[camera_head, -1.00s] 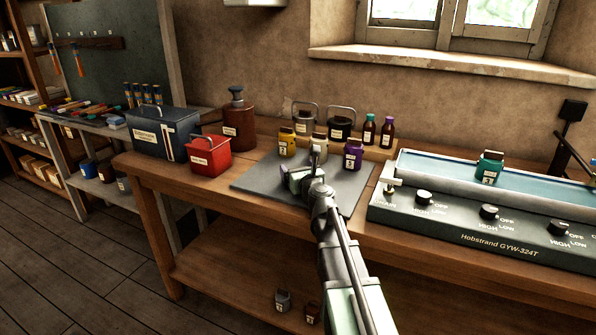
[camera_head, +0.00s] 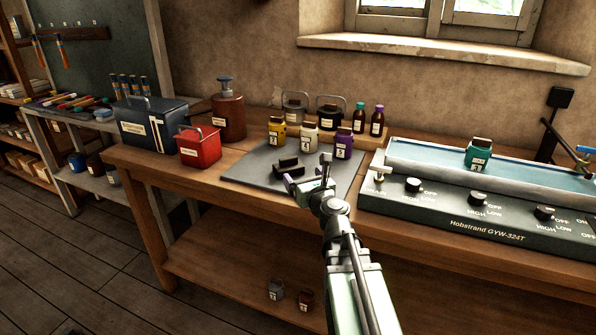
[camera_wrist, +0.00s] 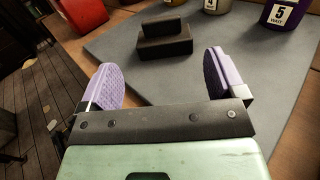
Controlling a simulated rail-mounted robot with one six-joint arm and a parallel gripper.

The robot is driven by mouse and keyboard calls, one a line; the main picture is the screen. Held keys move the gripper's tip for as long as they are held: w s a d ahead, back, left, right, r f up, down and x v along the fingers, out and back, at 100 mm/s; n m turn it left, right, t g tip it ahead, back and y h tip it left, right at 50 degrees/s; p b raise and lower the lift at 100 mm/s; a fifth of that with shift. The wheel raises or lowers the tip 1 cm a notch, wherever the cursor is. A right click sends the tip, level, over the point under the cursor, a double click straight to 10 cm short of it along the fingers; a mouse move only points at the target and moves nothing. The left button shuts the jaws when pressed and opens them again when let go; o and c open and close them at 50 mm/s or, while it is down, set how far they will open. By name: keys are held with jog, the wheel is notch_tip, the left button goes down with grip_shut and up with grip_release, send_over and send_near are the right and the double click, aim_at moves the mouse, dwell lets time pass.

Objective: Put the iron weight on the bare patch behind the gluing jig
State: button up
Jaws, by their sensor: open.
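A dark stepped block (camera_head: 286,168), which looks like the iron weight, lies on a grey mat (camera_head: 245,172) on the bench. In the wrist view the block (camera_wrist: 165,47) is a wide bar with a smaller bar on top, ahead of my fingers. My gripper (camera_head: 308,173) is open and empty. Its purple pads show in the wrist view (camera_wrist: 163,83), set wide apart with bare mat between them. The block is just beyond the fingertips and not between them. I cannot pick out the gluing jig for certain.
Yellow (camera_head: 277,132), white (camera_head: 309,138) and purple (camera_head: 344,143) numbered canisters stand at the mat's back. A red bin (camera_head: 199,146), blue box (camera_head: 150,125) and brown pump bottle (camera_head: 228,110) stand left. A machine with knobs (camera_head: 460,205) fills the right, carrying a teal canister (camera_head: 479,153).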

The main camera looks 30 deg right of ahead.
jog(key=s+a+f+n+g+y, duration=0.35)
jog(key=a+f+n+g, duration=0.2)
jog(key=a+n, duration=0.55)
jog(key=s+a+f+n+g+y, duration=0.2)
jog(key=a+f+n+g+y, duration=0.3)
jog(key=a+n, duration=0.65)
jog(key=s+d+f+n+g+h, duration=0.2)
jog(key=s+f+n+g+h, duration=0.4)
jog(key=s+n, duration=0.4)
jog(key=n+g, duration=0.1)
jog(key=n, duration=0.3)
jog(key=shift+s+f, duration=0.15)
jog(key=shift+f, duration=0.2)
jog(key=shift+s+d+n+g+h, duration=0.2)
jog(key=shift+s+n+g+h, duration=0.05)
jog(key=shift+s+n+h, duration=0.1)
jog(key=shift+c, duration=0.2)
jog(key=shift+w, duration=0.1)
